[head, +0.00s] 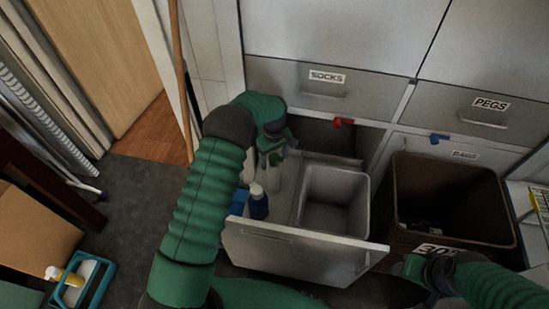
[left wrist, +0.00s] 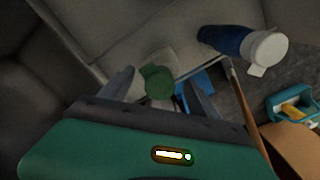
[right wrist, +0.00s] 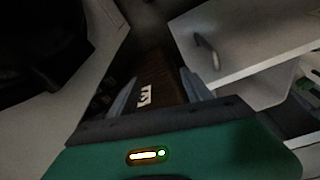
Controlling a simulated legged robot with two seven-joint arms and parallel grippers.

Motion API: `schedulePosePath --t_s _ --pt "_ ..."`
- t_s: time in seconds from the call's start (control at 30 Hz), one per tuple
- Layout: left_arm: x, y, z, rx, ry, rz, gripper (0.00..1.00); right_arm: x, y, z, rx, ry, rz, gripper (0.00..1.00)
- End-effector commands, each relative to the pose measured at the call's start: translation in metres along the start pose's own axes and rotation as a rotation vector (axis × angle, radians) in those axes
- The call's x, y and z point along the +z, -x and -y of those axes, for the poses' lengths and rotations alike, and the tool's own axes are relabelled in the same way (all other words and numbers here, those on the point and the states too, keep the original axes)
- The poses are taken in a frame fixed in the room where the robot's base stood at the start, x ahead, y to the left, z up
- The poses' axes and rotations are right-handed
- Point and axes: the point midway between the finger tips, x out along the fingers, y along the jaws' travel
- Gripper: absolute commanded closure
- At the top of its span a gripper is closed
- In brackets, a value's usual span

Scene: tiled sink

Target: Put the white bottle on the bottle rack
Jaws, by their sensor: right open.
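A white bottle with a green top (left wrist: 157,82) stands in the open pull-out drawer (head: 285,249); its pale body (head: 274,180) shows only partly below my left gripper in the head view. My left gripper (head: 273,143) is above it, and in the left wrist view its fingers (left wrist: 160,85) are spread on either side of the green top, with gaps showing. My right gripper (head: 418,268) is low at the right, by the drawer front's corner and the brown bin, open and empty (right wrist: 158,90). I cannot identify the bottle rack for certain.
A blue bottle with a white cap (head: 258,203) stands close beside the white bottle. A grey bin (head: 335,183) fills the drawer's right part. A brown bin (head: 490,215) stands at right. A teal caddy (head: 98,285) and cardboard box (head: 30,232) are at lower left.

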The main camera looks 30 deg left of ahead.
Motion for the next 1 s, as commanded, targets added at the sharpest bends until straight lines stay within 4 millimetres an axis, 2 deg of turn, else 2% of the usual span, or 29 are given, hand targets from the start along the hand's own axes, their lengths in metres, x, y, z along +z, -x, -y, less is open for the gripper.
schedulePosePath --t_s 0.27,0.37,0.6,0.7,0.87,0.97,1.0 --pt "0.0 0.005 0.0 0.001 0.0 -0.001 0.29 -0.001 0.003 0.0 0.0 0.0 0.0 0.42" --pt "-0.001 0.023 -0.001 0.002 0.0 -0.002 0.29 -0.003 0.011 0.0 0.0 0.0 0.0 0.42" --pt "0.0 0.086 -0.001 0.002 -0.001 -0.002 0.29 -0.009 0.037 0.0 0.0 0.0 0.0 0.42" --pt "0.0 0.106 -0.001 0.001 0.0 -0.001 0.29 -0.01 0.043 0.0 0.0 0.0 0.0 0.42" --pt "0.001 0.122 0.0 0.001 -0.004 -0.001 0.29 -0.011 0.047 0.0 0.0 0.0 0.0 0.42" --pt "0.012 0.133 0.004 0.012 -0.066 -0.01 0.29 -0.011 0.047 0.0 0.0 0.0 0.0 0.42" --pt "0.021 0.141 0.009 0.022 -0.119 -0.019 0.29 -0.011 0.047 0.0 0.0 0.0 0.0 0.42"
